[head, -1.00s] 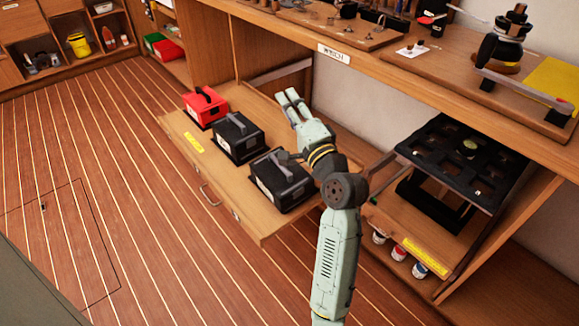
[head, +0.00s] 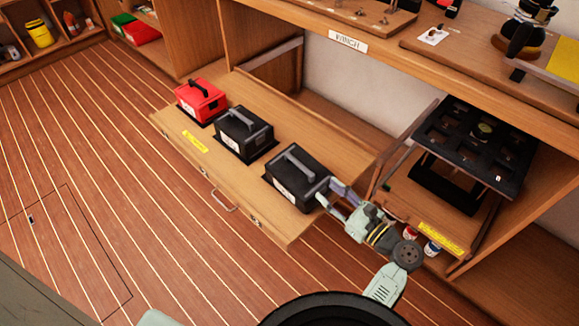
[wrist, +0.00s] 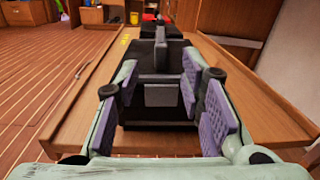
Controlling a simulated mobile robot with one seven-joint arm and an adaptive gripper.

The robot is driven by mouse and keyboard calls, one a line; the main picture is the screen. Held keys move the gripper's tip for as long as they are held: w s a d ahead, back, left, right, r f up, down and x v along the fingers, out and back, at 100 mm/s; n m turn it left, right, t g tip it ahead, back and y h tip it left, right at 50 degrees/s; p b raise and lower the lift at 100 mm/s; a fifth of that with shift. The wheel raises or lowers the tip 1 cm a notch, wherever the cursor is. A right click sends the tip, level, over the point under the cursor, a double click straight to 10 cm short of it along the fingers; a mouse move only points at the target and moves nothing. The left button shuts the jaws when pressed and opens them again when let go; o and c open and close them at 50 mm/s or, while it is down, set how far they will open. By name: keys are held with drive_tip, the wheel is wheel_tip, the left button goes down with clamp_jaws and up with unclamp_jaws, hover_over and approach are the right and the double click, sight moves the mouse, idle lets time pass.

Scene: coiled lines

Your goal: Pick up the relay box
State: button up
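Three lidded boxes with top handles stand in a row on a pulled-out wooden drawer (head: 240,195): a red box (head: 201,101), a middle black box (head: 243,134) and a near black box (head: 296,178) with a grey handle. Their labels are too small to read, so I cannot tell which is the relay box. My gripper (head: 333,197) is open at the right end of the near black box. In the wrist view, the purple-padded fingers of my gripper (wrist: 150,100) stand apart, with the near black box (wrist: 160,94) ahead between them. Contact cannot be told.
The workbench edge (head: 348,41) overhangs behind the drawer. The plank floor (head: 110,150) at left is clear.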

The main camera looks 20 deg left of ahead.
sight(313, 178)
drive_tip(key=p+x, duration=0.1)
drive_tip(key=x, duration=0.5)
drive_tip(key=shift+r, duration=0.1)
drive_tip(key=x, duration=0.1)
drive_tip(key=p+x, duration=0.1)
drive_tip(key=x, duration=0.2)
drive_tip(key=shift+w+a+r, duration=0.1)
drive_tip(key=shift+a+r, duration=0.1)
drive_tip(key=shift+r, duration=0.2)
drive_tip(key=shift+w+a+f, duration=0.1)
drive_tip(key=shift+w+a, duration=0.1)
drive_tip(key=shift+a, duration=0.25)
drive_tip(key=shift+c, duration=0.6)
clamp_jaws()
